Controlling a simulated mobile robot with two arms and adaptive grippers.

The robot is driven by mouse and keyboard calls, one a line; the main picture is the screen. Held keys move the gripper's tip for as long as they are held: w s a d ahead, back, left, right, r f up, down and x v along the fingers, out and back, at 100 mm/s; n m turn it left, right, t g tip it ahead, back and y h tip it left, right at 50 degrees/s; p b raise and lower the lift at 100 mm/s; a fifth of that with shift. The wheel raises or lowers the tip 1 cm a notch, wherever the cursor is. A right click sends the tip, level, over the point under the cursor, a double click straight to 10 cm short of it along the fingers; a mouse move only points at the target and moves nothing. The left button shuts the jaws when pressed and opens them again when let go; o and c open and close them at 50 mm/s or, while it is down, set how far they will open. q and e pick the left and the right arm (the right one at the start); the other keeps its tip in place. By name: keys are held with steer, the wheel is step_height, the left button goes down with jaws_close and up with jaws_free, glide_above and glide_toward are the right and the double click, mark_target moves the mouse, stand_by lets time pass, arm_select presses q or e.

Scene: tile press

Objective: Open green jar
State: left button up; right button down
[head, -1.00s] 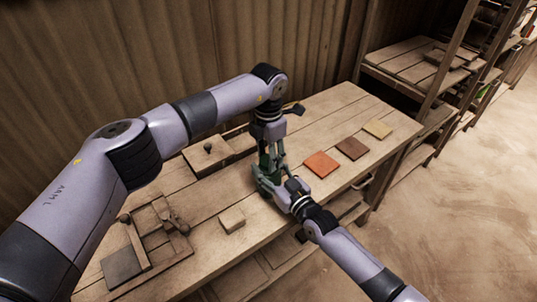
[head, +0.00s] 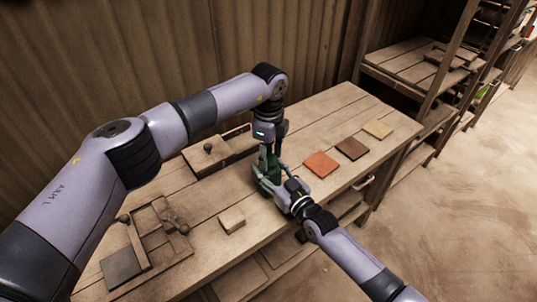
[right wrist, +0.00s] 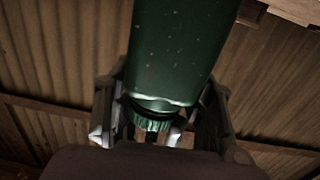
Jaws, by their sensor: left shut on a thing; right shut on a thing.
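An orange tile (head: 321,164), a brown tile (head: 352,148) and a tan tile (head: 378,129) lie right of the jar. A small wooden block (head: 232,220) lies in front. A wooden press frame (head: 160,240) is at left, a knobbed box (head: 208,153) behind. Shelves (head: 410,62) stand at right.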

mark_target(269, 160)
arm_select(q)
steer(key=n, duration=0.3)
steer(key=shift+r, duration=0.2)
stand_by(0.5)
steer(key=shift+r, duration=0.9)
steer(key=shift+r, duration=0.1)
steer(key=shift+r, duration=1.9)
arm_select(e)
steer(key=c, duration=0.6)
jaws_free()
steer(key=shift+c, duration=0.2)
